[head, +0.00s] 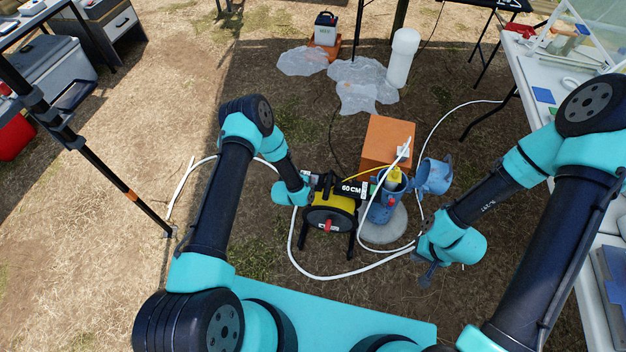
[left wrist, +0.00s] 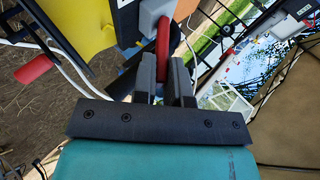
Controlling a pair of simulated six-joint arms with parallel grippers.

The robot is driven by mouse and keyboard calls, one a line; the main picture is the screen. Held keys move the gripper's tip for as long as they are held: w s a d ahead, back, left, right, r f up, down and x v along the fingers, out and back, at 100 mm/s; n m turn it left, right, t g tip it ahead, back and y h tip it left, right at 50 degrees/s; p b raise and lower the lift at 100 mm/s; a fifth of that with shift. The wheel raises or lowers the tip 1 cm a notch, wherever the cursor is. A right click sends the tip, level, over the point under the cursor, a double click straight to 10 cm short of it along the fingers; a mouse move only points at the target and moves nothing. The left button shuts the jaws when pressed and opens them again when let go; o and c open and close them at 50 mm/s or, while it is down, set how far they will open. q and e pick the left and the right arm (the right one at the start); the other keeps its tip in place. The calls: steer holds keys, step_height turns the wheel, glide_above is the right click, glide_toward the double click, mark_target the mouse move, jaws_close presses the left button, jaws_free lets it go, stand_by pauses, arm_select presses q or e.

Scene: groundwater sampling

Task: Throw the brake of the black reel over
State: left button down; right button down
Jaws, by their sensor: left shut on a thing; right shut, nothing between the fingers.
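The black reel (head: 330,218) stands on dark legs in the middle of the head view, with a yellow drum and a red crank knob (head: 328,226). The drum's yellow side (left wrist: 85,25) and the red knob (left wrist: 34,70) also show in the left wrist view. My left gripper (head: 322,183) is at the top of the reel. In the left wrist view its fingers (left wrist: 163,80) are shut on a red brake lever (left wrist: 162,45) under a pale mount. The lever's lower end is hidden between the fingers. My right gripper (head: 428,272) is shut and empty, low to the right.
A blue well casing (head: 383,208) with its lid (head: 434,177) swung open stands just right of the reel. An orange box (head: 388,142) is behind it. White tubing (head: 335,277) loops around the reel. A white table (head: 535,85) is at right.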

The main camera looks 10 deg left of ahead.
arm_select(q)
steer(key=c, duration=1.7)
jaws_free()
steer(key=shift+w+r+g, duration=0.5)
steer(key=shift+w+r, duration=0.1)
steer(key=shift+w, duration=0.25)
steer(key=shift+w+r+g, duration=0.5)
steer(key=shift+w+r, duration=0.05)
steer(key=shift+w, duration=0.25)
steer(key=shift+o, duration=0.5)
steer(key=shift+w+r+n+g, duration=0.15)
steer(key=shift+w+g, duration=0.2)
steer(key=shift+w, duration=0.2)
steer(key=shift+w+r+n+g, duration=0.1)
steer(key=shift+w+n+g, duration=0.05)
steer(key=shift+w+g, duration=0.3)
steer(key=o, duration=0.5)
steer(key=shift+w, duration=0.1)
steer(key=v, duration=1.7)
steer(key=shift+s+d+r, duration=0.15)
steer(key=shift+s+r, duration=0.05)
steer(key=shift+s, duration=0.1)
